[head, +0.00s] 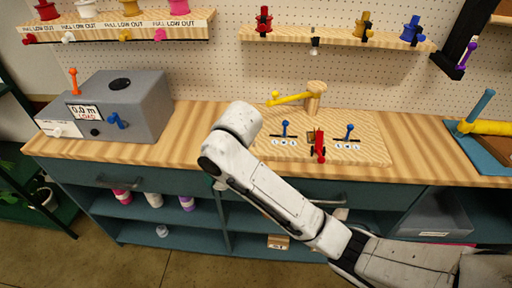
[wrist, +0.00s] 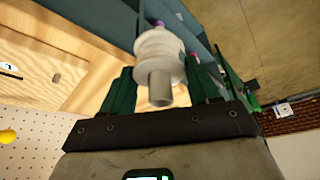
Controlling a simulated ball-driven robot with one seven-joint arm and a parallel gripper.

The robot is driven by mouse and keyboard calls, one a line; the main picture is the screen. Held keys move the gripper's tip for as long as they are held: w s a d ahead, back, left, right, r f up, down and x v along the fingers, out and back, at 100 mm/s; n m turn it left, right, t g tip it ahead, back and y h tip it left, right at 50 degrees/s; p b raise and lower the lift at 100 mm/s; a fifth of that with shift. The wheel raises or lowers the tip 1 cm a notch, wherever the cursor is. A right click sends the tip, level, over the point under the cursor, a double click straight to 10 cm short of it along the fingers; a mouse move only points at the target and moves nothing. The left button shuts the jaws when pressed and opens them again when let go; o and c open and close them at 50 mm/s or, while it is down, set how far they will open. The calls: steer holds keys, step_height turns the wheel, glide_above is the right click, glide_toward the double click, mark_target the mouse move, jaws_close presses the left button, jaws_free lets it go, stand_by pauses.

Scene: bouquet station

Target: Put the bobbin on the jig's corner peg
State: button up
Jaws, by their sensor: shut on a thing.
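In the wrist view, my gripper (wrist: 163,72) has its dark green fingers on both sides of a white bobbin (wrist: 157,48) and is shut on it. The bobbin has round flanges and a pale grey stub pointing toward the camera. In the head view, my arm hides most of the gripper and bobbin, at the counter's front edge left of the jig. The jig is a wooden board (head: 368,151) on the counter with two blue levers, a red clamp (head: 319,147) and, at its back, a wooden post (head: 316,97) with a yellow arm. I cannot tell which part is the corner peg.
A grey load box (head: 128,112) stands on the counter at left. Red (head: 263,20), yellow (head: 364,25) and blue (head: 412,30) bobbins sit on the wall shelf (head: 290,35). A yellow cylinder (head: 488,127) lies at right. Counter between box and jig is clear.

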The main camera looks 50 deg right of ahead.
steer(key=s+d+r+n+y+b, duration=0.1)
steer(key=s+d+r+n, duration=0.15)
steer(key=d+r, duration=0.25)
steer(key=s+d+r+n+b, duration=0.1)
steer(key=s+d+r+b, duration=0.15)
steer(key=d+r, duration=0.3)
steer(key=w+d+f, duration=0.2)
steer(key=w, duration=0.1)
steer(key=w+d+f+b, duration=0.1)
steer(key=w+d+f, duration=0.1)
steer(key=w+f, duration=0.1)
steer(key=w+d+f, duration=0.2)
steer(key=w+f, duration=0.1)
steer(key=shift+w+d+f+b, duration=0.1)
steer(key=shift+d+b, duration=0.2)
steer(key=shift+d, duration=0.05)
steer(key=shift+w+d+f, duration=0.2)
steer(key=shift+w+f, duration=0.1)
steer(key=shift+f, duration=0.15)
steer(key=shift+w+d+f+p, duration=0.1)
steer(key=shift+f+p, duration=0.2)
steer(key=shift+f, duration=1.4)
steer(key=shift+f, duration=0.15)
steer(key=o, duration=1)
steer(key=shift+o, duration=0.2)
